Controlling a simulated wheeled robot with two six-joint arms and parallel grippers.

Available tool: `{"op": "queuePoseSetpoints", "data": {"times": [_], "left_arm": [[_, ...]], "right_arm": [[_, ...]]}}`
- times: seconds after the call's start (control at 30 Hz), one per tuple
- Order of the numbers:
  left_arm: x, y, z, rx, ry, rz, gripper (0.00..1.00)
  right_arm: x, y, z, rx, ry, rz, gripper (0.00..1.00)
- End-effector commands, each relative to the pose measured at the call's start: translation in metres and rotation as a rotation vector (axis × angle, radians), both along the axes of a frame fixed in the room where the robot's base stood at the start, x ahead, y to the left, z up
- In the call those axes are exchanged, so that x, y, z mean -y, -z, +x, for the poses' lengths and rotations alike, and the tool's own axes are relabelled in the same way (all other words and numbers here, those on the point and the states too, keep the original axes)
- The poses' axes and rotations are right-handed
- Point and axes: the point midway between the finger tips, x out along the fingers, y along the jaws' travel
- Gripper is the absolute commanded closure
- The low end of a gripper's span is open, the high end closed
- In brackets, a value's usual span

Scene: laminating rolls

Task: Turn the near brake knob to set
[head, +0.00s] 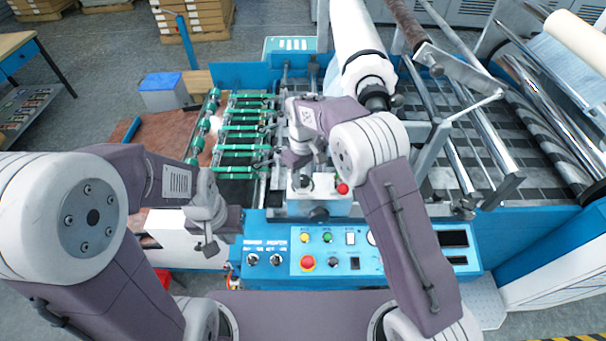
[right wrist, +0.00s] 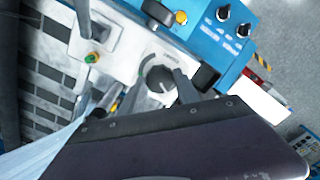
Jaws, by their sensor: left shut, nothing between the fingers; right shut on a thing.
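The near brake knob (right wrist: 155,72) is a round grey knob on a pale plate in the right wrist view. A dark marking shows on the plate beside it, too small to read. My right gripper (head: 302,179) is shut on this knob, with a dark finger against its side in the right wrist view (right wrist: 178,86). In the head view the gripper covers most of the knob, so its exact angle is hard to tell. My left gripper (head: 208,246) is shut and empty, above the machine's left front corner, apart from the knob.
A blue control panel (head: 340,263) with buttons lies in front of the knob, with two black switches (head: 264,260) at its left. A red button (head: 342,188) sits right of my right gripper. A white roll (head: 357,40) stands behind. Green rollers (head: 240,135) lie to the left.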

Motion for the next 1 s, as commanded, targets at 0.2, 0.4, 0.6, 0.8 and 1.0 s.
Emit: {"op": "queuePoseSetpoints", "data": {"times": [0.2,0.4,0.6,0.8,1.0], "left_arm": [[0.0,-0.0044,-0.0001,0.0,0.0,0.0,1.0],[0.0,-0.007,0.0,0.0,0.0,0.0,1.0],[0.0,-0.009,0.0,0.0,0.0,0.0,1.0],[0.0,-0.0104,0.0,0.0,0.0,0.0,1.0],[0.0,-0.0113,0.0,0.0,0.0,0.0,1.0]], "right_arm": [[0.0001,0.0014,-0.0017,-0.006,0.204,-0.002,1.0],[0.0002,0.0017,-0.0016,-0.006,0.394,-0.001,1.0],[0.0003,0.0021,-0.0016,-0.006,0.577,-0.002,1.0],[0.0004,0.0024,-0.0016,-0.005,0.734,-0.002,1.0],[0.0005,0.0026,-0.0016,-0.006,0.851,-0.003,1.0]]}}
